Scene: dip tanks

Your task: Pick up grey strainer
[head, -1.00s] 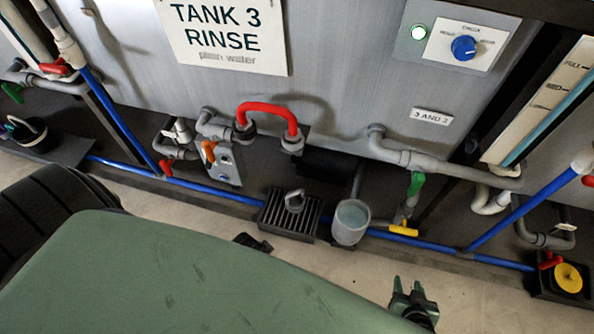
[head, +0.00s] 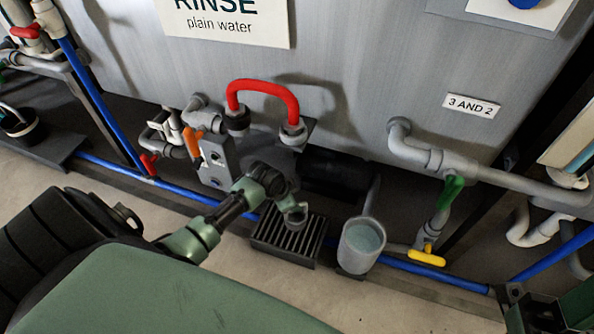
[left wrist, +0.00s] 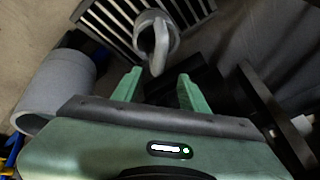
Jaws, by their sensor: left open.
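The grey strainer (head: 297,216) stands on a dark slatted drain grate (head: 268,238), partly hidden by my left arm in the head view. The left wrist view shows its round cup and upright handle (left wrist: 160,42) just beyond my fingertips. My left gripper (left wrist: 158,84) is open and empty, its two green fingers apart, with the handle lined up roughly between them but not enclosed. In the head view the left fingers are hard to make out behind the wrist. Part of my right gripper (head: 540,308) shows at the lower right edge; its fingers are unclear.
A grey pot of liquid (head: 362,243) stands just right of the grate and shows in the left wrist view (left wrist: 55,85). A red pipe loop (head: 262,88), a valve box with an orange lever (head: 215,158) and a blue floor pipe (head: 115,168) are close by.

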